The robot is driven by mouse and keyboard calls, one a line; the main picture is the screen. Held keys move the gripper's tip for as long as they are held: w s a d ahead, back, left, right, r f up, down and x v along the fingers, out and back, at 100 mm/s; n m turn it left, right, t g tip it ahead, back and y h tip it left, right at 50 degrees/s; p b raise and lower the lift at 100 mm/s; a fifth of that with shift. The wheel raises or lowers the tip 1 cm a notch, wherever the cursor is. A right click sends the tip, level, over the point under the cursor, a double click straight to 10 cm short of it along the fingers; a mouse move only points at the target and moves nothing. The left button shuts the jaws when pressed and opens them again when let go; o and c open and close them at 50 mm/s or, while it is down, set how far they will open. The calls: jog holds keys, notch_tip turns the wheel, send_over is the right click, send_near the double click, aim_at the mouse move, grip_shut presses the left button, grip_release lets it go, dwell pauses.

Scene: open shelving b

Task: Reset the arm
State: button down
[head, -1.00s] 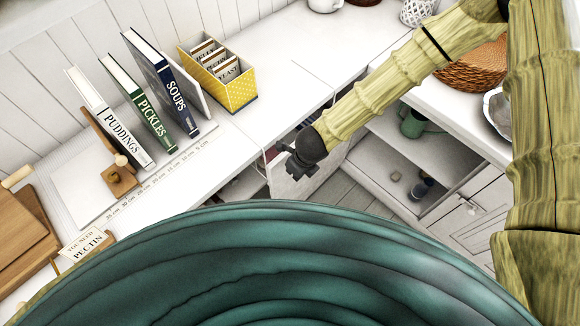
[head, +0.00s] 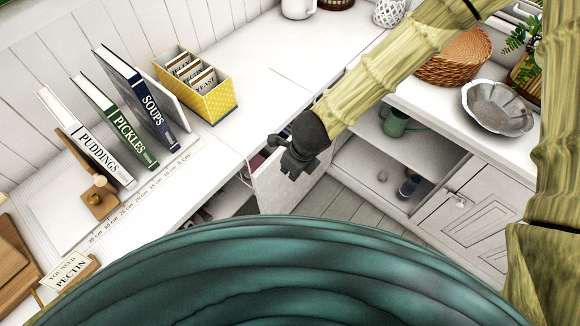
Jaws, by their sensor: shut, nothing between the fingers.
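My gripper (head: 292,165) is small and dark at the end of my pale, bamboo-like arm (head: 395,70). It is shut and empty. It hangs in the air in front of the gap between the two counters, and in the picture it overlaps the white open door or panel (head: 285,190) below the left counter. My arm reaches in from the upper right. Nothing is seen touching the gripper.
Books titled Puddings (head: 92,145), Pickles (head: 122,130) and Soups (head: 150,105) stand on the left counter near a yellow card box (head: 215,103). On the right counter are a wicker basket (head: 455,62) and a metal bowl (head: 497,107). A green watering can (head: 397,122) sits on a shelf below.

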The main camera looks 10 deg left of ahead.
jog(key=shift+r, duration=0.1)
jog(key=s+d+f+n, duration=0.5)
jog(key=s+d+n, duration=0.1)
jog(key=d+n, duration=0.2)
jog(key=s+d+f+n+g+h, duration=0.1)
jog(key=s+d+f+n, duration=0.5)
jog(key=d+n, duration=0.2)
jog(key=s+d+f+n+h, duration=0.1)
jog(key=s+d+f+n, duration=0.5)
jog(key=d, duration=0.5)
jog(key=shift+s+d+n+g, duration=0.25)
jog(key=shift+n+g, duration=0.05)
jog(key=shift+n, duration=0.7)
jog(key=shift+f, duration=0.15)
